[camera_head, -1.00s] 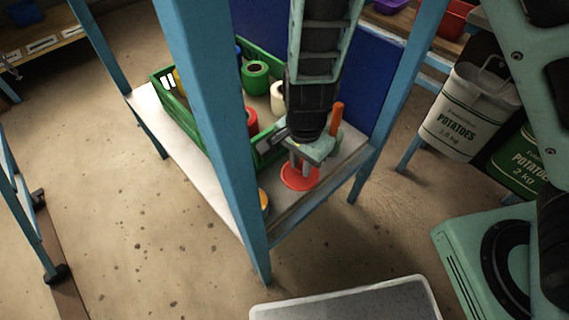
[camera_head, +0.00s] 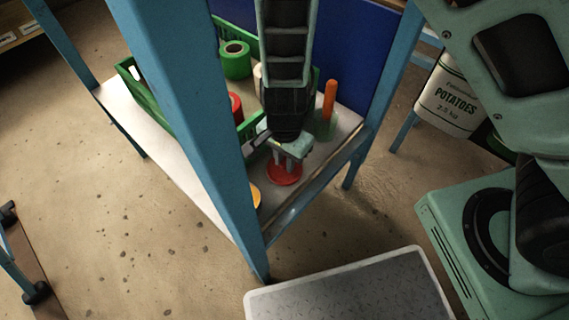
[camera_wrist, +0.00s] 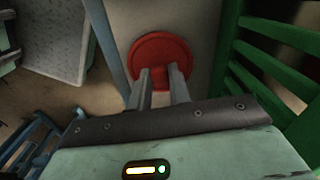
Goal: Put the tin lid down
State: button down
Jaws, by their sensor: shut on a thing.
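The tin lid (camera_head: 284,174) is a round red disc at the front corner of the white shelf (camera_head: 192,196) in the head view. My gripper (camera_head: 287,164) points down and is shut on it. The lid looks flat and level. I cannot tell whether its underside touches the shelf.
A green crate (camera_head: 150,105) with several tape rolls stands to the left. An orange-handled thing (camera_head: 330,100) stands behind the lid. A yellow-orange object (camera_head: 255,196) is partly hidden by the blue front post (camera_head: 195,120). A grey-topped platform (camera_head: 350,295) is in front. A potato sack (camera_head: 450,100) stands at right.

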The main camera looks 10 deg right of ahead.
jog(key=shift+f, duration=0.4)
jog(key=shift+f, duration=0.15)
jog(key=c, duration=1.3)
grip_release()
notch_tip(320, 180, up, 12)
jog(key=p, duration=0.7)
jog(key=s+d+r+n, duration=0.2)
jog(key=s+r+n, duration=0.5)
jog(key=r+n, duration=0.2)
jog(key=s+d+r+n, duration=0.2)
jog(key=s+r+n, duration=0.5)
jog(key=r+n, duration=0.1)
jog(key=shift+d+r+n+y, duration=0.3)
jog(key=shift+r+n, duration=0.1)
jog(key=shift+r, duration=0.35)
